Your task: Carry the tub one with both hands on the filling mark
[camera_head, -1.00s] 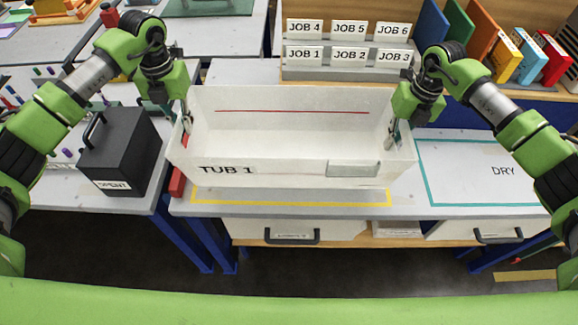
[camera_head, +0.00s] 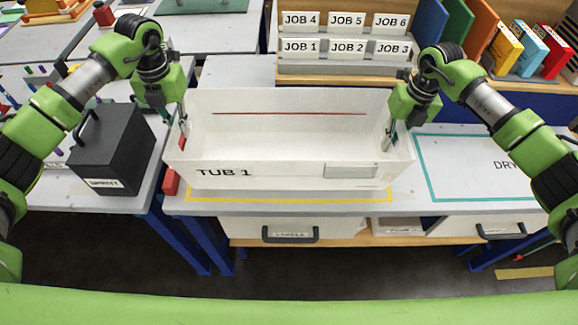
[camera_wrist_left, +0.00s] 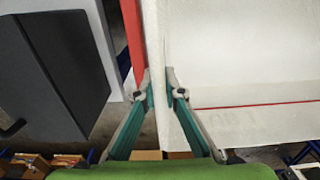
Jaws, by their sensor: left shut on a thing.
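Tub one (camera_head: 285,175), a white open box lettered TUB 1 with a red line inside its back wall, is level over the yellow outline (camera_head: 290,200) on the bench. The outline's front line shows just in front of the tub; most of the rest is hidden under it. I cannot tell whether the base touches the bench. My left gripper (camera_head: 183,127) is shut on the tub's left wall; in the left wrist view the wall (camera_wrist_left: 158,60) runs between its fingers (camera_wrist_left: 165,95). My right gripper (camera_head: 389,135) is shut on the right wall.
A red block (camera_head: 171,183) stands close by the tub's lower left corner. A black box (camera_head: 112,150) is on the left table across a gap. A teal outline marked DRY (camera_head: 470,170) lies empty to the right. A JOB card rack (camera_head: 345,68) stands behind.

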